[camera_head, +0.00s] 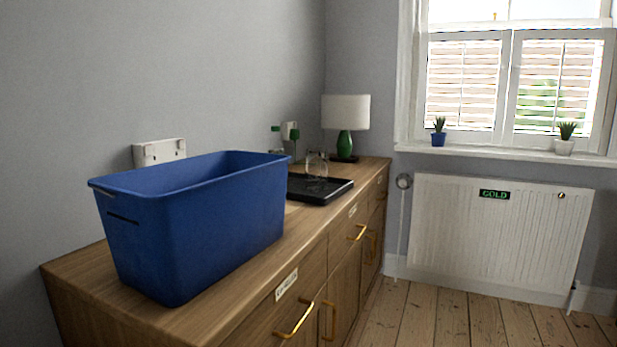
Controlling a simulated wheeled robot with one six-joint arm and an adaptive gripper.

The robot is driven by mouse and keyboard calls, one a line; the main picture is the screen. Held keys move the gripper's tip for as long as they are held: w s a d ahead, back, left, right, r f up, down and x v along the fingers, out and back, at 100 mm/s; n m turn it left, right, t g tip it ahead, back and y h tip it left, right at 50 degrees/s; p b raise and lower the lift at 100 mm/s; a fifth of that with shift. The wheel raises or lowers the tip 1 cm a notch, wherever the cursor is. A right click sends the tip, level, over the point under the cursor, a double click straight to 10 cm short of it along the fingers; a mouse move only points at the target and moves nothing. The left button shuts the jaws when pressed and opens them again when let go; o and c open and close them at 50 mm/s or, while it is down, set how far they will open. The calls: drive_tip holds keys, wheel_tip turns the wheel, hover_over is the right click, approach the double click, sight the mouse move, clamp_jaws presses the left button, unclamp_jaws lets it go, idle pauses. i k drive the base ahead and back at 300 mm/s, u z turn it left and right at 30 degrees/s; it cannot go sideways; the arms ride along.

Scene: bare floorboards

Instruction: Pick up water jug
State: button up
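A clear, glass-like vessel (317,166), which may be the water jug, stands on a black tray (335,196) on the wooden sideboard (215,318). It is small and see-through, so its exact shape is hard to tell. My gripper is not in view.
A large blue bin (205,225) stands on the near part of the sideboard. A lamp (346,113) with a green base stands at the far end. Brass handles (296,322) stick out in front. Floorboards (440,318) to the right are clear, before a white radiator (495,240).

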sight(316, 159)
drive_tip(key=z, duration=1)
drive_tip(key=i, duration=2.1)
drive_tip(key=u, duration=2.9)
